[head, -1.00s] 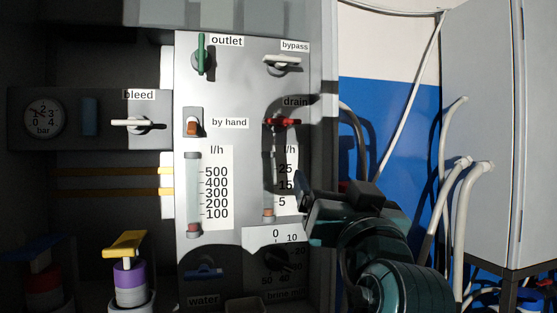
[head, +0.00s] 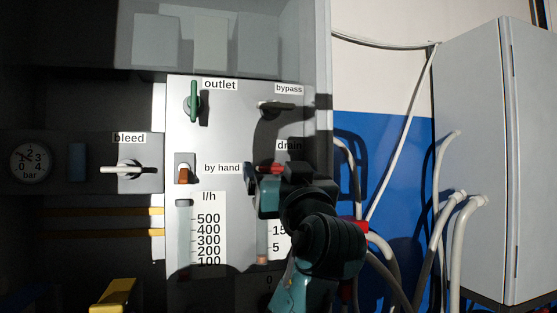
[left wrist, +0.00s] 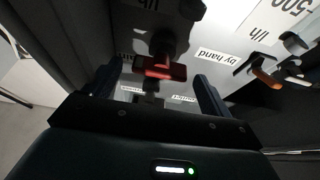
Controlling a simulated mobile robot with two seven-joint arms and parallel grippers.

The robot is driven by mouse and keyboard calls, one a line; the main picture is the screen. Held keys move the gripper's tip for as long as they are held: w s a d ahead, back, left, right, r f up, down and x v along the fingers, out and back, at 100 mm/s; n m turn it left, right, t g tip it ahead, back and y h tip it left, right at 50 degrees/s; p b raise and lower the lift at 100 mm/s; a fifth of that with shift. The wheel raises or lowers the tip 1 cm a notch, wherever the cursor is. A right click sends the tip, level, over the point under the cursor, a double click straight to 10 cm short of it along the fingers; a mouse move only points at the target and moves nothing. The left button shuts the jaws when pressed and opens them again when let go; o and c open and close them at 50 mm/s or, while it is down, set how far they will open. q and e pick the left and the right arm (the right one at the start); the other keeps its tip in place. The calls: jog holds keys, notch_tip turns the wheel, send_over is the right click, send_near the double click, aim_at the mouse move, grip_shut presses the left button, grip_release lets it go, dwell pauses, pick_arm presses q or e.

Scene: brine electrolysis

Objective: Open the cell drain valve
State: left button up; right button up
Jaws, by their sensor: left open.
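The drain valve's red handle (head: 267,168) is on the grey panel below the "drain" label, mostly covered by my gripper in the head view. In the left wrist view the red handle (left wrist: 162,68) lies crosswise between my two fingers. My left gripper (head: 274,174) is open at the handle, with one finger on each side of it in the left wrist view (left wrist: 156,82). I cannot tell whether either finger touches it. My right gripper is not in view.
The bypass handle (head: 277,105) is above, in shadow. The green outlet handle (head: 194,101) and the orange "by hand" switch (head: 184,175) are to the left. The white bleed handle (head: 128,169) is farther left. White hoses (head: 461,223) hang beside the cabinet at right.

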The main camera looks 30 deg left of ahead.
pick_arm(q)
jog(key=shift+w+a+r, duration=0.2)
jog(key=shift+w+a, duration=0.15)
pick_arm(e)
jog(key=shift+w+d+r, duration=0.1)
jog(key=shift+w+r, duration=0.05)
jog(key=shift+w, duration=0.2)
pick_arm(q)
jog(key=c, duration=1)
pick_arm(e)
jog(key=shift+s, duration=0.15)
pick_arm(q)
jog(key=shift+f, duration=0.1)
